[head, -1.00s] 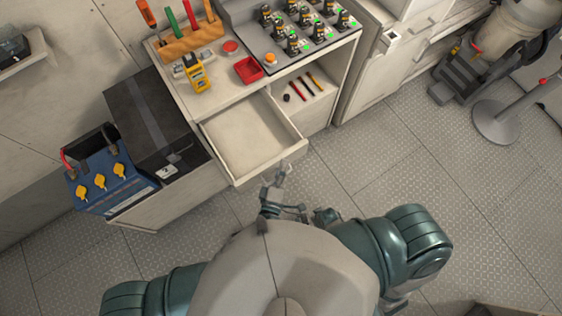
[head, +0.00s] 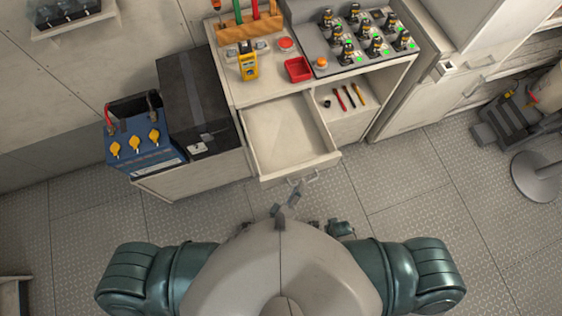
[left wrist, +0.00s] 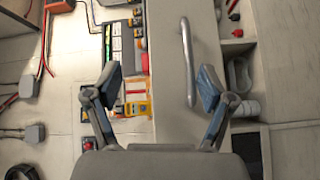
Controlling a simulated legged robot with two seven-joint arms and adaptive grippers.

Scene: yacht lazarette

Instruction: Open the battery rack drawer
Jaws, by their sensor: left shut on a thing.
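The battery rack drawer (head: 284,137) is pulled out of the pale cabinet in the head view, and its inside is empty. Its metal bar handle (head: 303,179) is on the front panel. My left gripper (head: 287,203) is low at this handle. In the left wrist view the handle (left wrist: 187,60) runs upright on the drawer front (left wrist: 170,80). The left gripper's fingers (left wrist: 160,82) stand on both sides of it, with the handle nearer the right finger. The gripper is shut on the handle, though the contact itself is hard to see.
A blue battery (head: 137,143) with yellow caps and a black box (head: 193,95) stand left of the drawer. A yellow meter (head: 248,62) and red tray (head: 299,69) lie on the cabinet top. An open shelf (head: 350,117) holds small tools. The floor before the drawer is clear.

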